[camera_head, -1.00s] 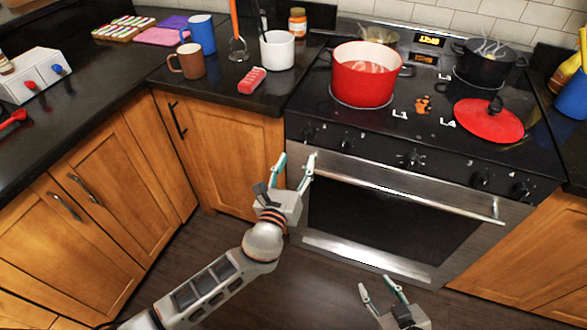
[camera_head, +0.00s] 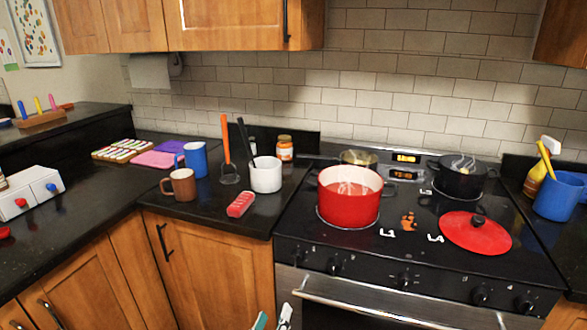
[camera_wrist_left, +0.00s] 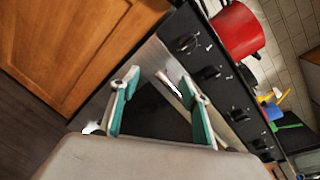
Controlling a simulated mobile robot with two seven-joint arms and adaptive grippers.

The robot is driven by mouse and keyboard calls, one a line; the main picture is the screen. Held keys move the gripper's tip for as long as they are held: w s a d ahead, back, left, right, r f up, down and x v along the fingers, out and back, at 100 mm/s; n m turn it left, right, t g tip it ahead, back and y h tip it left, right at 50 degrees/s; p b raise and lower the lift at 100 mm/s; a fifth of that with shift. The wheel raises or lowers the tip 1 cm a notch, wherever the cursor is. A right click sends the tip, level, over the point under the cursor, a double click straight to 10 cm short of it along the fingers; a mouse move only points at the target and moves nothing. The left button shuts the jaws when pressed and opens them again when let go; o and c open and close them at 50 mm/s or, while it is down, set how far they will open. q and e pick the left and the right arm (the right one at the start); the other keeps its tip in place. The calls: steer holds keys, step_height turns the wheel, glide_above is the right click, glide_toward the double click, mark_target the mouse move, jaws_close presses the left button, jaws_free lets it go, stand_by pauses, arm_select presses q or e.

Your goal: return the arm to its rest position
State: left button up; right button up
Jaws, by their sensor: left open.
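My left gripper (camera_head: 272,319) shows only by its fingertips at the bottom edge of the head view, in front of the oven. In the left wrist view its two teal-padded fingers (camera_wrist_left: 158,104) are spread apart with nothing between them. The stove's oven door (camera_wrist_left: 150,112) and its handle (camera_wrist_left: 172,84) show beyond the fingers; I cannot tell how close they are. The rest of my left arm is out of the head view. My right gripper is in neither view now.
A red pot (camera_head: 348,200) and a red lid (camera_head: 475,233) are on the stovetop, with a black pot (camera_head: 461,180) behind. A white crock (camera_head: 265,176), a brown mug (camera_head: 181,186) and a blue mug (camera_head: 195,160) stand on the left counter. Wooden cabinets (camera_head: 205,265) are below.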

arm_select(q)
steer(key=s+a+f+n+g, duration=0.2)
steer(key=s+a+f+n, duration=0.5)
steer(key=s+n, duration=0.3)
steer(key=s+a+f+n+g, duration=0.3)
steer(key=s+a+f+n, duration=0.3)
steer(key=s+n, duration=0.5)
steer(key=a+n, duration=0.1)
steer(key=n, duration=0.5)
steer(key=shift+a+f+y, duration=0.4)
